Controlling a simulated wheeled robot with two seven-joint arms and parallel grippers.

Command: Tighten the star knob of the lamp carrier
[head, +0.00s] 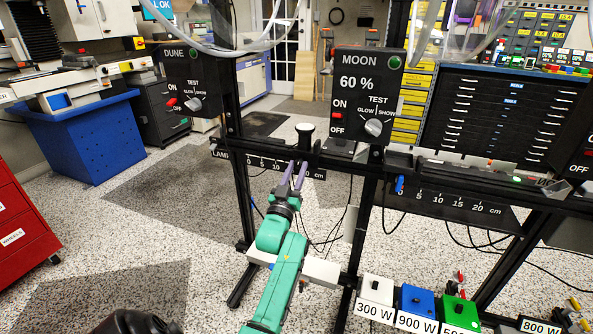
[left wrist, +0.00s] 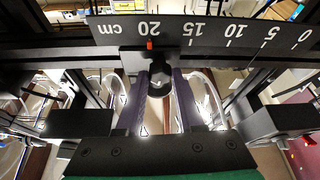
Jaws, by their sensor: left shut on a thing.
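The lamp carrier (head: 305,143) sits on the dark rail under the Moon box, with a white-topped round post above it. In the left wrist view, the carrier block (left wrist: 150,60) has a red pointer near the 20 cm mark. Its dark star knob (left wrist: 160,84) faces that camera. My left gripper (head: 298,168) reaches up to the carrier from below. Its purple fingers also show in the left wrist view (left wrist: 161,92), one on each side of the knob and shut on it. My right gripper is not in view.
The Dune box (head: 190,82) and Moon box (head: 367,95) stand above the rail. The scale plate (head: 262,163) runs along it. A second scale (head: 450,203) is at the right. Wattage blocks (head: 415,302) stand at lower right. Cables hang below the rail.

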